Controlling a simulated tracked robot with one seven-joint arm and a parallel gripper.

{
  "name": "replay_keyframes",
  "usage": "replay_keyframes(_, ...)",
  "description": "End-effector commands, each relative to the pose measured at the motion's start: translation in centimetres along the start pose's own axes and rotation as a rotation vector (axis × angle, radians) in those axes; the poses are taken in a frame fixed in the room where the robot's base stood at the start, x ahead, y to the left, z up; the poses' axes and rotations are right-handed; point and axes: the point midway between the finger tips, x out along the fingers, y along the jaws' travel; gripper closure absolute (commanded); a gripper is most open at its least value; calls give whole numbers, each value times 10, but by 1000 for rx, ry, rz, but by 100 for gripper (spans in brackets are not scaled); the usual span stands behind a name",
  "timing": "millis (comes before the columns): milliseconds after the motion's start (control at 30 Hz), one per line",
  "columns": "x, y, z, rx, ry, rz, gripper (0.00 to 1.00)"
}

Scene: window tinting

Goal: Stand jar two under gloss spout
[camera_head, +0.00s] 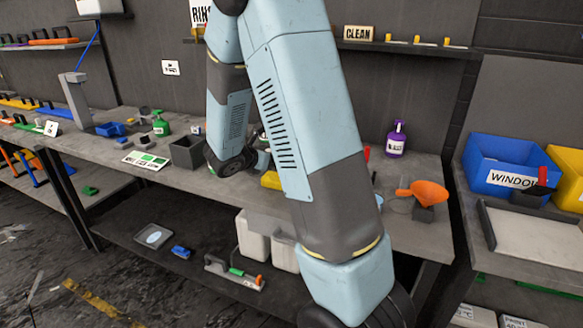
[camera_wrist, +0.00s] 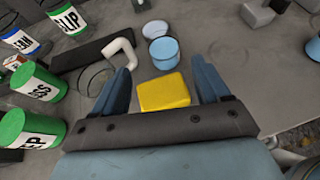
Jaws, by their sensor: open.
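My gripper (camera_wrist: 160,66) is open in the wrist view, its two blue fingers spread above the bench with nothing gripped. A light blue open jar (camera_wrist: 164,54) stands just beyond the fingertips, and a second pale round jar or lid (camera_wrist: 155,29) is behind it. No number shows on either, so I cannot tell which is jar two. A white bent pipe (camera_wrist: 122,50), perhaps a spout, is left of the jar. A green-capped container (camera_wrist: 36,88) at left has a label ending in "SS", possibly gloss. In the head view my arm hides most of this area.
A yellow block (camera_wrist: 164,92) lies between and below my fingers. Other labelled containers (camera_wrist: 62,22) crowd the left. Bare bench (camera_wrist: 265,75) lies right of my fingers.

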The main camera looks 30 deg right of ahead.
Motion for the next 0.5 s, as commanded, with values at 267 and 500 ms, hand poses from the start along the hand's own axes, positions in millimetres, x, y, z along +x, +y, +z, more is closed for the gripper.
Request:
replay_keyframes(267, 48, -1, 0, 1, 1, -4, 25)
replay_keyframes(500, 74, 0, 0, 2, 1, -1, 25)
